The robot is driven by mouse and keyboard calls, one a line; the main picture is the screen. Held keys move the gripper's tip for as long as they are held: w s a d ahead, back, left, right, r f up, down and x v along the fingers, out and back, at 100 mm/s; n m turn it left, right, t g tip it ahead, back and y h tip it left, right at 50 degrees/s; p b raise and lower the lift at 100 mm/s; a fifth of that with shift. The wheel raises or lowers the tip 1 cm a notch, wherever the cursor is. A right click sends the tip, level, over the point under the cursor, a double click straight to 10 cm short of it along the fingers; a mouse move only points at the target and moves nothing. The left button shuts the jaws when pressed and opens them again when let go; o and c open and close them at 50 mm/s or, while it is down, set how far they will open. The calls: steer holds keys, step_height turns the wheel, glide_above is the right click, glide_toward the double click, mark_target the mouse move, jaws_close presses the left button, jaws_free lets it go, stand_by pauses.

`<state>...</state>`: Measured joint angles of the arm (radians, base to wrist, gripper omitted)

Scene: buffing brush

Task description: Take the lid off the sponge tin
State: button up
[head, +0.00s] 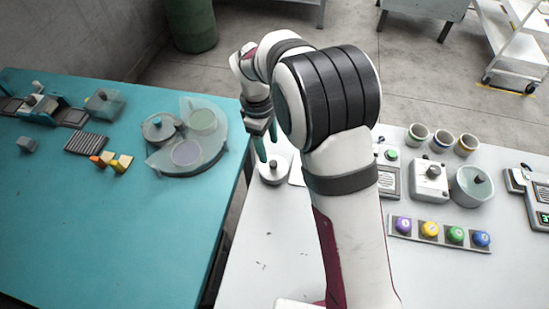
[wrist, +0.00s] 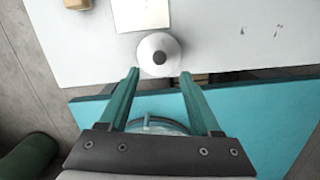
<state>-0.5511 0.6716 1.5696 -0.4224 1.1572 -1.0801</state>
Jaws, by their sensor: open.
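A round white tin (head: 273,177) stands on the white table's left edge, its pale lid bearing a small dark knob (head: 273,163). I take this to be the sponge tin; no label shows. In the wrist view the lid (wrist: 150,42) is seen from above, its knob (wrist: 159,57) just beyond the fingertips and roughly centred between them. My gripper (head: 267,143) points down over the tin with teal fingers, open and empty. It also shows in the wrist view (wrist: 160,77). The lid appears seated on the tin. Exact finger height above the knob is unclear.
A white sheet (wrist: 140,14) lies beside the tin. A second knobbed round pot (head: 472,190), a row of coloured knobs (head: 442,233) and several cups stand to the right. The teal table (head: 100,220) holds a round clear tray (head: 188,165). The white table's front is clear.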

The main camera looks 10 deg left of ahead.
mark_target(273, 163)
steer(key=f, duration=0.4)
steer(key=d+f, duration=0.1)
steer(key=f, duration=0.1)
steer(key=shift+f, duration=0.15)
jaws_close()
